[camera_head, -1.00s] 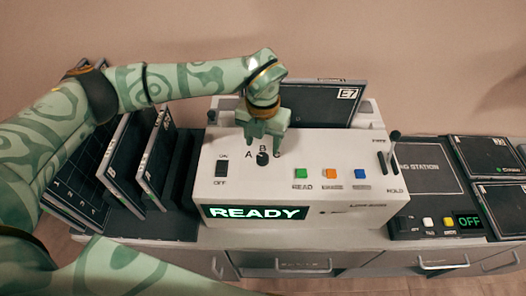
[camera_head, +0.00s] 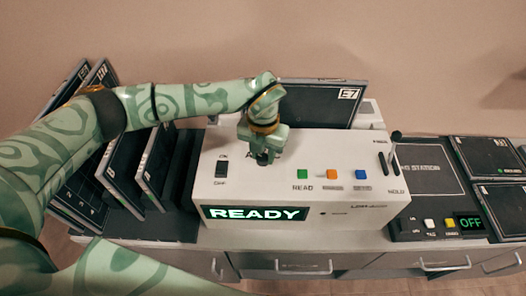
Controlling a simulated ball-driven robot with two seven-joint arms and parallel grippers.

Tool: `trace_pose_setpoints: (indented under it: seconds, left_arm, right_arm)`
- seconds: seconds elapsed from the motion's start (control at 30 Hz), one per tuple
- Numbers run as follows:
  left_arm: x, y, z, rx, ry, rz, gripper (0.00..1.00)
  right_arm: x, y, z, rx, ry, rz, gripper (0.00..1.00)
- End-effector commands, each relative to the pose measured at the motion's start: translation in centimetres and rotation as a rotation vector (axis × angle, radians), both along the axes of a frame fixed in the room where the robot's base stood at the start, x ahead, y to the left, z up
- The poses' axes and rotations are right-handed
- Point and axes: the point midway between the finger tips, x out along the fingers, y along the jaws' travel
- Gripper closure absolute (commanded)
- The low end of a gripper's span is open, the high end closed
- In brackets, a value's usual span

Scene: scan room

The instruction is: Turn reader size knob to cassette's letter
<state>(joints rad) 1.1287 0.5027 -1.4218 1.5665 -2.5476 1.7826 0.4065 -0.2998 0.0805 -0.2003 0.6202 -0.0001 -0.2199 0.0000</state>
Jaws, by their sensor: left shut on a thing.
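The white reader (camera_head: 300,178) stands on the counter, its green display (camera_head: 255,213) reading READY. My left gripper (camera_head: 262,158) points down at the reader's top, shut on the small dark size knob. The gripper hides the knob and the letters A, B and C around it, so the knob's setting cannot be read. A dark cassette (camera_head: 315,103) stands upright at the back of the reader, with a white label (camera_head: 349,94) that looks like E7. My right gripper is not in view.
A dark switch (camera_head: 222,167) sits left of the knob. Green (camera_head: 302,174), orange (camera_head: 333,174) and blue (camera_head: 361,174) buttons lie to its right, then a lever (camera_head: 394,142). Dark panels (camera_head: 155,165) stand in a rack at left. A charging station (camera_head: 430,180) is at right.

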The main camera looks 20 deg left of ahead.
Motion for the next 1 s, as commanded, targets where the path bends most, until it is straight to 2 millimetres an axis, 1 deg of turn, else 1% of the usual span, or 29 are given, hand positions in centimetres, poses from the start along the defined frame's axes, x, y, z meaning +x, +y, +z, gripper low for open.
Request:
trace_pose_setpoints:
  seconds: [0.17, 0.37, 1.0]
  left_arm:
    - [0.0, 0.0, 0.1, 0.001, 0.000, -0.034, 0.92]
    - [0.1, 0.0, 0.2, 0.001, -0.001, -0.141, 0.92]
    - [0.0, -0.1, 0.2, 0.002, -0.001, -0.721, 0.92]
  right_arm:
    - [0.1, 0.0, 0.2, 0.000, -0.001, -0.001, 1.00]
    - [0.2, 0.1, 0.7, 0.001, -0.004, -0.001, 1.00]
    - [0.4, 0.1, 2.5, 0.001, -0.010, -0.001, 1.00]
